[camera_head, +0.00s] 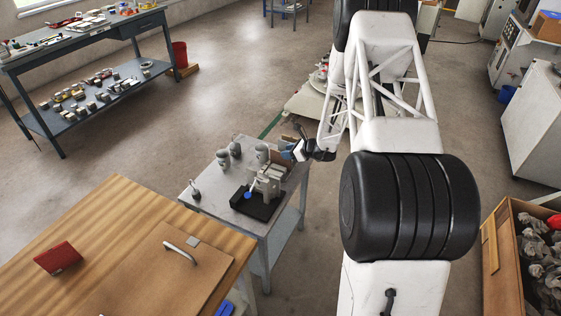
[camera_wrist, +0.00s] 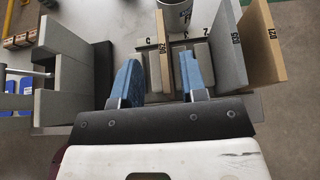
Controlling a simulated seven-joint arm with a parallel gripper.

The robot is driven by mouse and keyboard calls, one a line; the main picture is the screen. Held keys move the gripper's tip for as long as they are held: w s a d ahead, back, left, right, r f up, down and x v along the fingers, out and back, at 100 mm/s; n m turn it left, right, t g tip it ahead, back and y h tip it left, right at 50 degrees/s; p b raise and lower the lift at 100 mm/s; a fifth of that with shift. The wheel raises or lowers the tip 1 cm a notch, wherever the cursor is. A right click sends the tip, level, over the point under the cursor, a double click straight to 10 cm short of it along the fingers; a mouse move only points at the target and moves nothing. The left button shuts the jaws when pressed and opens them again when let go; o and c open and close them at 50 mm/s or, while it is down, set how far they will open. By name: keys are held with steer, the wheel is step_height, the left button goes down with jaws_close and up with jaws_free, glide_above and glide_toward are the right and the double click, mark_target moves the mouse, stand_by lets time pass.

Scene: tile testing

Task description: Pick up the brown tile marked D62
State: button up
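My gripper (camera_wrist: 158,82) has two blue fingers spread apart and shows as open in the wrist view. In the head view my gripper (camera_head: 288,152) is at the right back side of the small grey table, beside a brown piece (camera_head: 281,160).
The grey table (camera_head: 215,178) also bears grey rounded objects (camera_head: 235,148) and a black-based device (camera_head: 256,205). In the wrist view, a grey slotted block (camera_wrist: 60,70) stands left and a cup (camera_wrist: 182,18) stands beyond the fingers. A wooden table (camera_head: 110,225) is at the front left.

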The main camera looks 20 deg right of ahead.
mark_target(281, 160)
steer(key=shift+x, duration=1.9)
steer(key=shift+w+d, duration=0.1)
jaws_close()
